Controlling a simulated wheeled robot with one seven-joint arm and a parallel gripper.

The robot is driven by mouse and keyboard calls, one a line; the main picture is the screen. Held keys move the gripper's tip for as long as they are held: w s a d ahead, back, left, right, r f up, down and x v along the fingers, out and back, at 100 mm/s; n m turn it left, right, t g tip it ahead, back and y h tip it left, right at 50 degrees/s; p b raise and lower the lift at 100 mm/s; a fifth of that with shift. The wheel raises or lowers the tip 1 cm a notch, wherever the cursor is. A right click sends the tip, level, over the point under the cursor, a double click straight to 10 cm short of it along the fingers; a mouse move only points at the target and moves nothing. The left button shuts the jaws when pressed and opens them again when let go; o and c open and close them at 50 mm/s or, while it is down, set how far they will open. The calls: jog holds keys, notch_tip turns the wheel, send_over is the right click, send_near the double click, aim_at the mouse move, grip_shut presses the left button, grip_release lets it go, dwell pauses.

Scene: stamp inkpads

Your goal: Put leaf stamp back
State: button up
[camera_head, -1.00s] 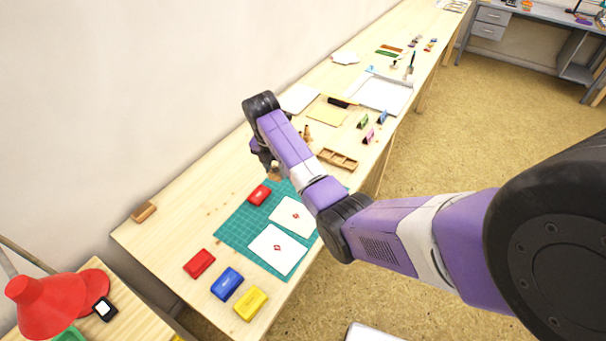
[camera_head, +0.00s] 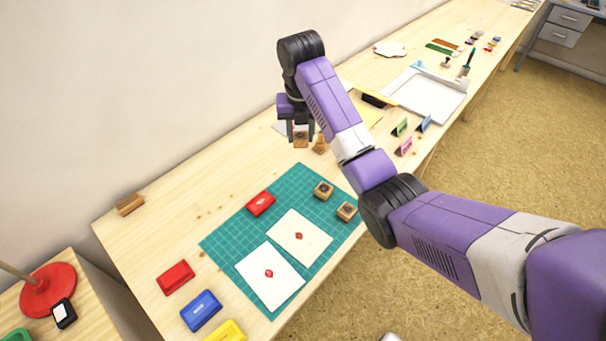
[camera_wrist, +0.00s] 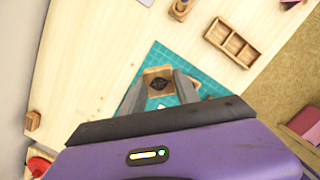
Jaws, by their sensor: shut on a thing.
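My gripper (camera_head: 301,130) is shut on a wooden stamp (camera_head: 300,141), held over the table beyond the green mat. In the wrist view, the held stamp (camera_wrist: 158,82) sits between my gripper's fingers (camera_wrist: 160,88) and shows a dark leaf-like mark. A wooden tray with several compartments (camera_wrist: 232,42) lies to the right in the wrist view and looks empty; my arm seems to hide it in the head view. Two more wooden stamps stand on the mat, one at left (camera_head: 323,190) and one at right (camera_head: 346,210).
The green mat (camera_head: 226,240) bears two white cards (camera_head: 300,236) with red prints and a red inkpad (camera_head: 260,203). Another wooden piece (camera_head: 320,144) stands beside the held stamp. Red (camera_head: 175,277) and blue (camera_head: 201,310) inkpads lie front left.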

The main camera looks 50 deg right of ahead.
aim_at(300, 144)
notch_tip(300, 144, down, 14)
jog(key=shift+a+f+p, duration=0.1)
jog(key=shift+f+p, duration=0.05)
jog(key=shift+p, duration=0.25)
jog(key=shift+f, duration=0.1)
jog(key=o, duration=1.1)
jog(key=r, duration=0.8)
jog(key=s+a+r, duration=0.1)
jog(key=r, duration=0.3)
jog(key=shift+s+a, duration=0.1)
